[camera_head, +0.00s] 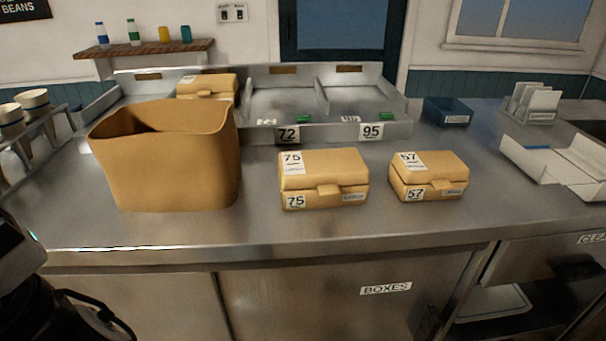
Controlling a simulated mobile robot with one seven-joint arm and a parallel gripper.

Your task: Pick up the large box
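Two closed tan takeaway boxes sit side by side on the steel counter. The larger box (325,179), labelled 75 on lid and front, is near the middle. The smaller box (428,176), labelled 57, is to its right, with a gap between them. Another tan box (207,85) is in the left bay of the divided steel tray at the back, partly hidden by the bag. A dark and grey part of my arm shows at the lower left edge. My gripper's fingers are not in view.
A tall open tan paper bag (170,160) stands just left of the larger box. Behind is the steel tray (330,131) with tags 72 and 95. A blue bin (447,111) and an open white carton (560,165) are at right. The counter's front strip is clear.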

